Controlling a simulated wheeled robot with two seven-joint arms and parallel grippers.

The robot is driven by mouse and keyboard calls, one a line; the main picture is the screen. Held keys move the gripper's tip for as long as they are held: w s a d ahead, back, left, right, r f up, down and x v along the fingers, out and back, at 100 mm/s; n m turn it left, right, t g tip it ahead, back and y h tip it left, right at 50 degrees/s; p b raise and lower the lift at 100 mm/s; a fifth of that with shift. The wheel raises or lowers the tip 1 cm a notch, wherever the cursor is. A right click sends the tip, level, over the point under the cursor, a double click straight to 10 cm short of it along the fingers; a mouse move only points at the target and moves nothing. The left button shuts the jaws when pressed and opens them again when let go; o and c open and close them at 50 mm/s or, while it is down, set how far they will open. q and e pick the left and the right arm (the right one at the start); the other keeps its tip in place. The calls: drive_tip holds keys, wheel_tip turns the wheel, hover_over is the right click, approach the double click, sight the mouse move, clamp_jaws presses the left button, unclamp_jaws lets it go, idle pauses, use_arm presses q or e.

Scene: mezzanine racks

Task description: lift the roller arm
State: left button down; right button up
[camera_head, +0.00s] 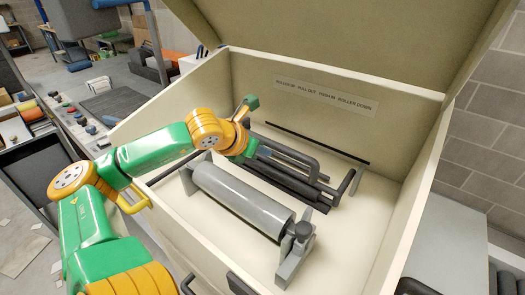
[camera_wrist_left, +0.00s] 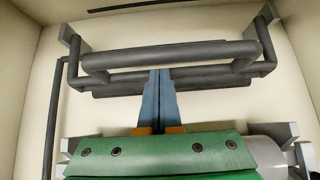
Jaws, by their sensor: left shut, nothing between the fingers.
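The roller arm (camera_head: 300,183), a frame of dark grey bars, lies low across the inside of the cream box. In the left wrist view the roller arm (camera_wrist_left: 180,55) spans the upper middle, with a thick front bar and bent ends. My left gripper (camera_wrist_left: 160,73) is shut and empty. Its blue-grey fingertips reach the front bar in that view; I cannot tell whether they touch it. In the head view my left arm reaches over the box's left wall, and its fingertips are hard to make out. My right gripper is not in view.
A large grey roller (camera_head: 240,198) on brackets lies in front of the roller arm. The cream box (camera_head: 405,190) has high walls and a raised lid (camera_head: 350,35). A label (camera_head: 325,94) is on its back wall. A bench with knobs stands left.

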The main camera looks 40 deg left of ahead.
use_arm(q)
drive_tip(key=shift+w+r, duration=0.15)
drive_tip(key=shift+r, duration=0.3)
drive_tip(key=shift+w+a+r+b, duration=0.1)
drive_tip(key=shift+w+r+b, duration=0.25)
drive_tip(key=shift+r+b, duration=0.2)
drive_tip(key=w+r, duration=0.4)
drive_tip(key=shift+a+r, duration=0.15)
drive_tip(key=shift+a, duration=0.05)
drive_tip(key=w+r+p, duration=0.2)
drive_tip(key=w+p, duration=0.2)
drive_tip(key=w, duration=0.4)
drive_tip(key=shift+a+r, duration=0.25)
drive_tip(key=shift+a, duration=0.15)
